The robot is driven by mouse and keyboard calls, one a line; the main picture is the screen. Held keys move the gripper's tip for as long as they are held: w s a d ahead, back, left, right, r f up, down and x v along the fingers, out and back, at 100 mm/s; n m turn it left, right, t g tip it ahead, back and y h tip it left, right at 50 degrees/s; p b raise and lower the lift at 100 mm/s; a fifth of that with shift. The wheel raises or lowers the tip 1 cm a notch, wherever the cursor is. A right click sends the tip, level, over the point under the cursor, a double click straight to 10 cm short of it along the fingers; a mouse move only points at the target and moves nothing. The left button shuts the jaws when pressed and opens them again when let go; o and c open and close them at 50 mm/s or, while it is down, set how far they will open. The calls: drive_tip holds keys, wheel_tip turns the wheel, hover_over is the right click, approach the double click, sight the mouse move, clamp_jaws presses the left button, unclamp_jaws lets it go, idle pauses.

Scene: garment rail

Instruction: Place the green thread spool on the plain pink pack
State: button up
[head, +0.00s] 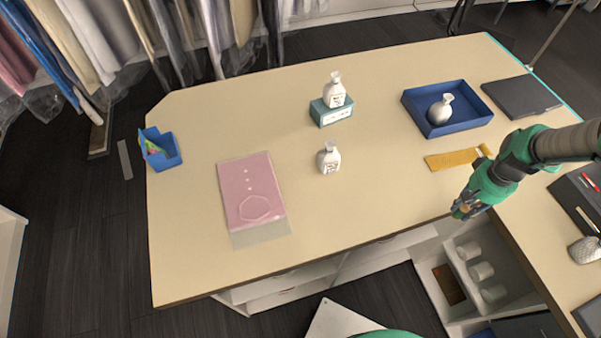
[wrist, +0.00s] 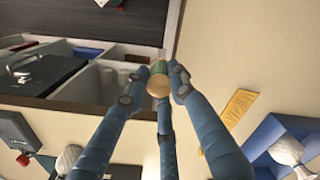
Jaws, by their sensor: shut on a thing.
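The pink pack (head: 247,187) lies flat on the left half of the table, with a clear strip at its near end and a faint hexagon and small dots on it. My gripper (head: 464,208) is at the table's near edge on the right, well away from the pack. In the wrist view its fingers (wrist: 158,82) are closed around a small spool with a round tan end (wrist: 158,87). A bit of green shows behind that end; the fingers hide most of the rest. The pack is not in the wrist view.
A white bottle (head: 329,158) stands between my gripper and the pack. Another bottle (head: 334,91) stands on a teal box (head: 331,113). A blue tray (head: 408,112) holds a bottle. A yellow packet (head: 450,160) lies near my gripper. A blue bin (head: 167,155) stands far left.

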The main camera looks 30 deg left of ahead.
drive_tip(key=shift+a, duration=0.15)
drive_tip(key=s+a+r+n+p, duration=0.1)
drive_tip(key=s+a+n, duration=0.2)
drive_tip(key=a, duration=1.1)
drive_tip(key=s+a+r+n+p, duration=0.1)
drive_tip(key=s+a+n+p, duration=0.2)
drive_tip(key=a, duration=1.1)
drive_tip(key=s+a+r+n+p, duration=0.1)
drive_tip(key=s+a+n, duration=0.5)
drive_tip(key=s+a, duration=1.4)
drive_tip(key=shift+s+a+r+n, duration=0.35)
drive_tip(key=shift+s+r, duration=0.15)
drive_tip(key=shift+s, duration=0.35)
drive_tip(key=shift+p, duration=0.3)
drive_tip(key=w+a, duration=0.2)
drive_tip(key=a, duration=0.2)
drive_tip(key=w+a+f, duration=0.1)
drive_tip(key=w+a, duration=0.2)
drive_tip(key=a, duration=0.2)
drive_tip(key=w+a, duration=0.3)
drive_tip(key=a, duration=0.1)
drive_tip(key=shift+w+a+f+p, duration=0.2)
drive_tip(key=shift+a+f+p, duration=0.05)
drive_tip(key=shift+a+p, duration=0.15)
